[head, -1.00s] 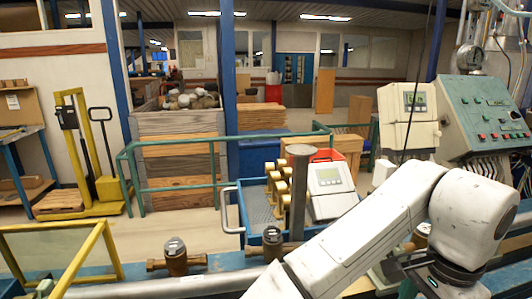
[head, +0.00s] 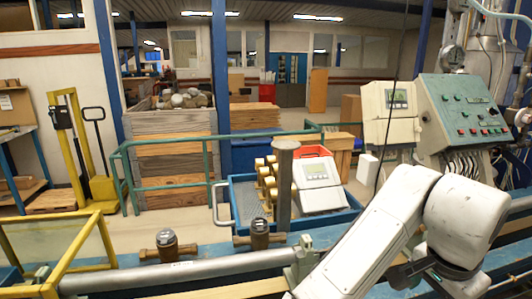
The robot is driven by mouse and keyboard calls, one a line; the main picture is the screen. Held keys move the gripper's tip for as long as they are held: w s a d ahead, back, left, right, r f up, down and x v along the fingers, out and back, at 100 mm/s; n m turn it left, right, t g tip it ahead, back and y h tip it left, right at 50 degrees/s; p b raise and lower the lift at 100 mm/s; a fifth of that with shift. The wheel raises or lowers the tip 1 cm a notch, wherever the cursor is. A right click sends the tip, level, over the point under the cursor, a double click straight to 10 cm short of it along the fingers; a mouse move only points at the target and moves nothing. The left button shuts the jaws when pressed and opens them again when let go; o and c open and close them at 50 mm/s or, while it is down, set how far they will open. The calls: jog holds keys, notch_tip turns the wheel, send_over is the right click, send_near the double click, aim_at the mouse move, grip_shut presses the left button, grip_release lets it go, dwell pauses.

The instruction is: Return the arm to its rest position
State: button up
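My white arm (head: 388,235) rises from the bottom edge at the lower right and bends at a rounded joint (head: 465,222). My gripper (head: 408,273) seems to be the dark part low beside that joint, partly hidden by the white arm links. Its fingertips cannot be made out, so I cannot tell whether it is open or shut. Nothing held shows there.
A pipe (head: 190,277) runs along the blue bench, with brass meters (head: 167,245) (head: 260,235) behind it. A blue tray (head: 340,217) holds a white display unit (head: 318,185) and brass parts. A green control panel (head: 462,115) stands right. A yellow frame (head: 70,262) is at lower left.

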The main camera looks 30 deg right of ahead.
jog(key=w+d+f+n+t+h, duration=0.1)
jog(key=w+f+n+h, duration=0.1)
jog(key=f+n, duration=0.35)
jog(key=w+d+f+n+t+h, duration=0.2)
jog(key=f+n, duration=0.2)
jog(key=n, duration=0.3)
jog(key=s+a+f+n+g+y, duration=0.1)
jog(key=s+a+f+n+y, duration=0.2)
jog(key=s+a+f, duration=0.3)
jog(key=s+a+f+n+g+y, duration=0.1)
jog(key=s+a+f+n+y, duration=0.2)
jog(key=a+f, duration=0.9)
jog(key=s+f+n, duration=0.1)
jog(key=s, duration=0.2)
jog(key=shift+s+y, duration=0.3)
jog(key=shift+y, duration=0.1)
